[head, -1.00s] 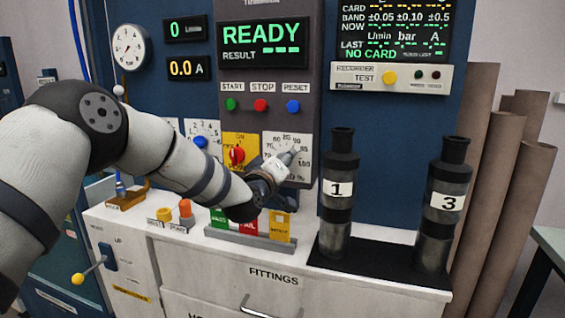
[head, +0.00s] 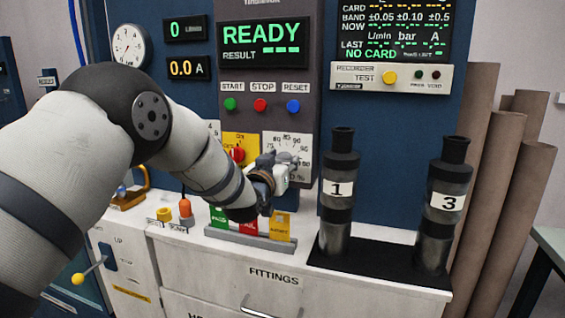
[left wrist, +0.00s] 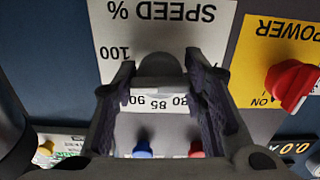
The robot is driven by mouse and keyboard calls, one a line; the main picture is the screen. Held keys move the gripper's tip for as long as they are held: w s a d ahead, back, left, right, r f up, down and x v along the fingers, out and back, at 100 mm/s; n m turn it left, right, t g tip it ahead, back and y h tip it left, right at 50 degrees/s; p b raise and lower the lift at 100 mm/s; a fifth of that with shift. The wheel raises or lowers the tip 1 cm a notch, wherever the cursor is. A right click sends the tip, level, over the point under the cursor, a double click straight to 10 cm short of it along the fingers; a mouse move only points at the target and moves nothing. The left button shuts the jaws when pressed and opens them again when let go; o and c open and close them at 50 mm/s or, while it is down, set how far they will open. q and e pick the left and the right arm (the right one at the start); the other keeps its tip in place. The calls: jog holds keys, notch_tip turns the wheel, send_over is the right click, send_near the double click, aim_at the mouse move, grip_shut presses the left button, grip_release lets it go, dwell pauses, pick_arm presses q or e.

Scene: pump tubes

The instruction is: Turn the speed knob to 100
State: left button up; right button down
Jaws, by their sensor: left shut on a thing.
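The speed dial is a white plate with printed numbers (head: 302,142) on the grey panel, right of the yellow power plate. In the left wrist view the plate (left wrist: 205,45) appears upside down, with "SPEED %", 100 at left and 80, 85, 90 along the bottom. My left gripper (head: 285,165) is at the dial and covers its middle in the head view. In the left wrist view its two fingers are on either side of the dark speed knob (left wrist: 160,68), shut on it. The knob's pointer cannot be made out. My right gripper is out of view.
The red power knob (left wrist: 290,82) is beside the dial; it also shows in the head view (head: 237,155). Start, stop and reset buttons (head: 260,105) sit above. A card rack (head: 248,238) lies below. Dark cylinders 1 (head: 338,190) and 3 (head: 445,195) stand at right.

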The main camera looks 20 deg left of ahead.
pick_arm(q)
jog(key=shift+r+m, duration=0.1)
jog(key=shift+m, duration=0.2)
dwell(0.4)
jog(key=o, duration=1.2)
jog(key=s, duration=1.2)
jog(key=shift+a, duration=0.2)
